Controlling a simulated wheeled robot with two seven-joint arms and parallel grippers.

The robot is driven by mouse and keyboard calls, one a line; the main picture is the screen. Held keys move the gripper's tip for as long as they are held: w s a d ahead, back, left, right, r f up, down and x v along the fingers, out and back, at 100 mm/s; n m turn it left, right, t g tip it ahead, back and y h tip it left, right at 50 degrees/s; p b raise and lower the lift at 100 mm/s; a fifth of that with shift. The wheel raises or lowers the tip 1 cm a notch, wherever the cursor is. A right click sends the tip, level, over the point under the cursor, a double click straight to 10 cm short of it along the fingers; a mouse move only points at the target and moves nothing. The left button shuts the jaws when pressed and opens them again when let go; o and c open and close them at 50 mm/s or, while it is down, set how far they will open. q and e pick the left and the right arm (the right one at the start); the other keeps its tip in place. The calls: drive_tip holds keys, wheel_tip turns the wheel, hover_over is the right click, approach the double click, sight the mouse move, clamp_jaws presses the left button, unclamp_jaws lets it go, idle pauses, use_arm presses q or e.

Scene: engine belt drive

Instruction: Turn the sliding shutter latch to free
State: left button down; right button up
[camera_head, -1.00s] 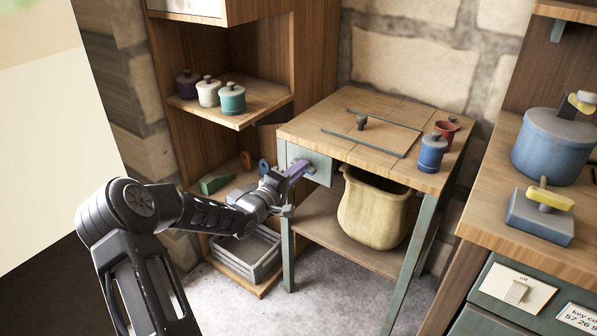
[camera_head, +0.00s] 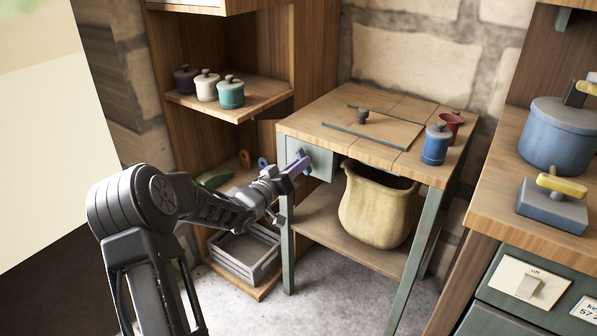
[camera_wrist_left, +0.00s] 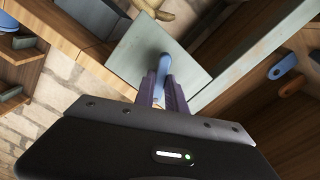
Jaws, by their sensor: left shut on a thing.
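The latch shows in the left wrist view as a blue lever (camera_wrist_left: 165,62) on a grey-green plate (camera_wrist_left: 193,78). In the head view this plate (camera_head: 322,166) is on the front left of the wooden table, and my gripper mostly hides the lever. My left gripper (camera_head: 299,166) reaches it from the left. Its purple fingers (camera_wrist_left: 163,80) are shut on the lever, one on each side. The wooden sliding shutter (camera_head: 373,129), with a dark knob (camera_head: 362,117), lies between two rails on the tabletop. My right gripper is not clearly in view.
A blue jar (camera_head: 436,145) and red cup (camera_head: 450,127) stand on the table's right end. A yellowish sack-like pot (camera_head: 377,212) sits on its lower shelf. A grey crate (camera_head: 247,256) is below my left forearm. A counter with a blue pot (camera_head: 556,140) is at right.

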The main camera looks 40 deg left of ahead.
use_arm(q)
drive_tip(key=shift+f+m+b, duration=0.1)
drive_tip(key=shift+m+b, duration=1.9)
drive_tip(key=shift+m, duration=0.9)
drive_tip(key=c, duration=1.4)
unclamp_jaws()
drive_tip(key=s+p, duration=0.1)
drive_tip(key=s, duration=0.6)
drive_tip(key=shift+s+d, duration=0.1)
drive_tip(key=shift+s, duration=0.3)
